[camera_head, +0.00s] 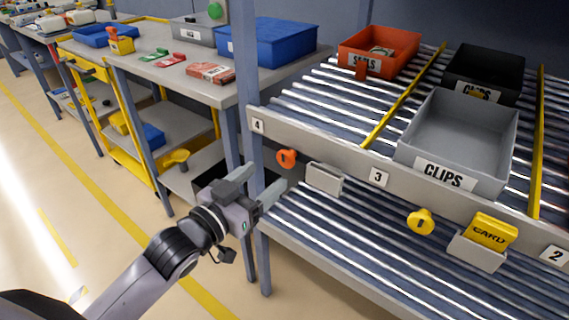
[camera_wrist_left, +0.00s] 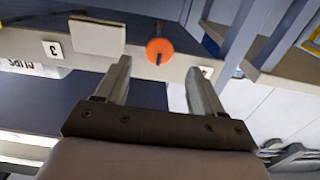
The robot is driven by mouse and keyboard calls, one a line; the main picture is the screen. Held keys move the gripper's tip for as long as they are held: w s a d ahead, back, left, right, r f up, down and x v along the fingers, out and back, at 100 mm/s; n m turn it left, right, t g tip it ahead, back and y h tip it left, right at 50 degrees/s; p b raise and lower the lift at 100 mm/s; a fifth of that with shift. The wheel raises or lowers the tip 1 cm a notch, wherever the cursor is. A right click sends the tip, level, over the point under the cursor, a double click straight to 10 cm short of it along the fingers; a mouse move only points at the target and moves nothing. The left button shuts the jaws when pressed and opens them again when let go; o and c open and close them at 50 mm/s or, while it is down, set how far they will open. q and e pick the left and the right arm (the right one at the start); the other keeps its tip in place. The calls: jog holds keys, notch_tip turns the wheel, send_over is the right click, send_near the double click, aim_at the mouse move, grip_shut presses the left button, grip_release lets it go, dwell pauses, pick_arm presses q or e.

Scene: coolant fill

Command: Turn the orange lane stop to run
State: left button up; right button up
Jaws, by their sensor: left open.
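The orange lane stop (camera_head: 286,158) is a round knob with a dark mark on the front rail of the flow rack, between the 4 label and an empty grey card holder. In the left wrist view the orange lane stop (camera_wrist_left: 159,48) shows ahead of my fingers, its dark mark short and nearly upright in that picture. My left gripper (camera_head: 262,180) is open and empty, a little below and left of the knob in the head view. In the left wrist view the knob lies between the lines of the left gripper's fingertips (camera_wrist_left: 158,70), apart from them. My right gripper is not in view.
A yellow lane stop (camera_head: 421,222) and a yellow card (camera_head: 489,230) in a holder are farther right on the rail. The grey card holder (camera_head: 324,179) is close beside the orange knob. A grey clips bin (camera_head: 458,131) and a red seals bin (camera_head: 400,42) stand on the rollers.

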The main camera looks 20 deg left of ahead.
aim_at(284, 162)
pick_arm(q)
jog(key=shift+x, duration=3.2)
grip_shut()
